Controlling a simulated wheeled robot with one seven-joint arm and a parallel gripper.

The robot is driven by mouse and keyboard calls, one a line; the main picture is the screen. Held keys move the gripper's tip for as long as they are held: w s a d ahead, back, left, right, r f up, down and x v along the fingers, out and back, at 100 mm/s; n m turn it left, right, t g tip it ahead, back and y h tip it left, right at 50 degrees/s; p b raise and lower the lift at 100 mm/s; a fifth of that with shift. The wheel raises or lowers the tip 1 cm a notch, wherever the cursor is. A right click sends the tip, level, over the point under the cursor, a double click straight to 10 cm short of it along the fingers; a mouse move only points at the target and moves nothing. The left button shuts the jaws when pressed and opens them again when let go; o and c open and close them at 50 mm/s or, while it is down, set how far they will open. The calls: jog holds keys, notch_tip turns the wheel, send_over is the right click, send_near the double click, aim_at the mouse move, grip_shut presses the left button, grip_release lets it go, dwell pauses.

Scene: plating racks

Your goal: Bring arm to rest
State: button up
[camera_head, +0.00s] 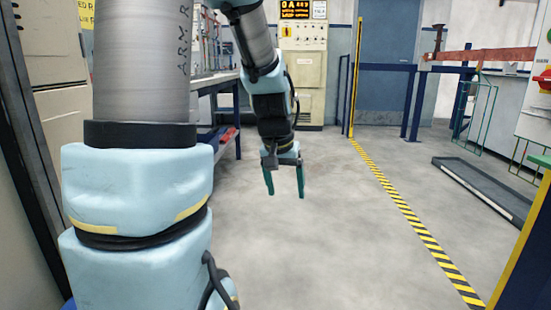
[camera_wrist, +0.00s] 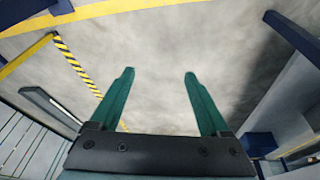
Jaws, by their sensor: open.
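My gripper (camera_head: 286,190) hangs at the end of my arm near the middle of the head view, pointing down over bare grey floor. Its two green fingers are spread apart with nothing between them. In the wrist view my gripper (camera_wrist: 159,75) also shows open and empty, with the floor beyond the fingertips. My arm's light blue and grey links fill the left side of the head view.
A blue-framed bench (camera_head: 215,80) stands behind my arm at left. A yellow-black floor stripe (camera_head: 400,203) runs along the right. A dark low tray (camera_head: 480,186) lies beyond it. A blue door (camera_head: 387,60) is at the back. The middle floor is clear.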

jog(key=s+a+f+n+g+y+p, duration=0.15)
jog(key=s+a+f, duration=0.25)
jog(key=s+a, duration=0.55)
notch_tip(320, 180, up, 30)
jog(key=p, duration=2.8)
jog(key=shift+d+f+p, duration=0.2)
jog(key=shift+f+p, duration=0.05)
jog(key=shift+p, duration=0.15)
jog(key=shift+n, duration=0.25)
jog(key=shift+c, duration=0.2)
grip_shut()
